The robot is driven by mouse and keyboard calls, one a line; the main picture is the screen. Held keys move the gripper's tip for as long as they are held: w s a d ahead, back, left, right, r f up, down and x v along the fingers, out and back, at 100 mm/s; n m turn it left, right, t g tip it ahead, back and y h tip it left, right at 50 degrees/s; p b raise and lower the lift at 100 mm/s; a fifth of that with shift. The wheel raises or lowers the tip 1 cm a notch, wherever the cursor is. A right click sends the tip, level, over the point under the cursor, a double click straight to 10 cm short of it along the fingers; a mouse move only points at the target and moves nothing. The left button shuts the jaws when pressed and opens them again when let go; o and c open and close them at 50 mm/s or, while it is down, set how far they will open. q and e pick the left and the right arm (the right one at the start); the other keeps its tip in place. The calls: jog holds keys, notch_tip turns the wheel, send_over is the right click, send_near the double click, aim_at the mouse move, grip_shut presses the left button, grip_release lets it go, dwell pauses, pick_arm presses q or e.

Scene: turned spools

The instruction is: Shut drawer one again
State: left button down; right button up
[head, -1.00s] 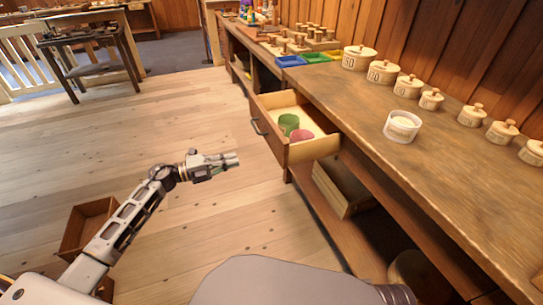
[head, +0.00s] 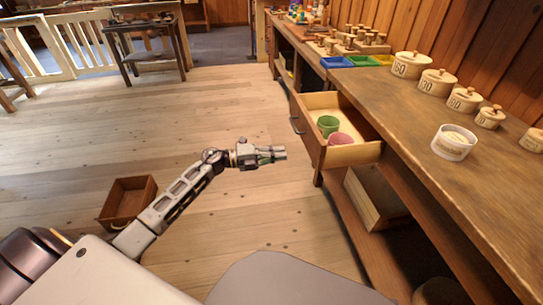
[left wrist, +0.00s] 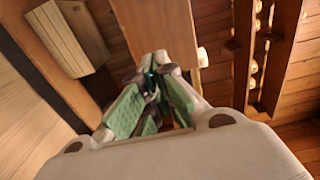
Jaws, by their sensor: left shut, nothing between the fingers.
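Drawer one, as I take it, is the open wooden drawer (head: 312,147) pulled out from under the bench in the head view. A green spool (head: 327,125) and a pink spool (head: 340,139) lie inside it. My right gripper is not in view.
The workbench (head: 420,115) runs along the right, with a white tub (head: 453,142) and several numbered lidded wooden pots (head: 411,65) on top. A wooden box (head: 375,198) sits on the shelf below. An open wooden crate (head: 128,201) stands on the floor at left. The floor between is clear.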

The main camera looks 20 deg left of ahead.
aim_at(313, 150)
pick_arm(q)
jog(key=b+x, duration=0.1)
jog(key=x, duration=0.6)
jog(key=shift+w+d, duration=0.2)
jog(key=shift+d, duration=0.15)
jog(key=shift+w+d+b, duration=0.35)
jog(key=shift+d+b, duration=0.05)
jog(key=shift+d, duration=0.1)
jog(key=shift+w+d, duration=0.15)
jog(key=shift+d, duration=0.1)
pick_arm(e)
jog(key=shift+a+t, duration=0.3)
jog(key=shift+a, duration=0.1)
pick_arm(q)
jog(key=shift+w+d, duration=0.1)
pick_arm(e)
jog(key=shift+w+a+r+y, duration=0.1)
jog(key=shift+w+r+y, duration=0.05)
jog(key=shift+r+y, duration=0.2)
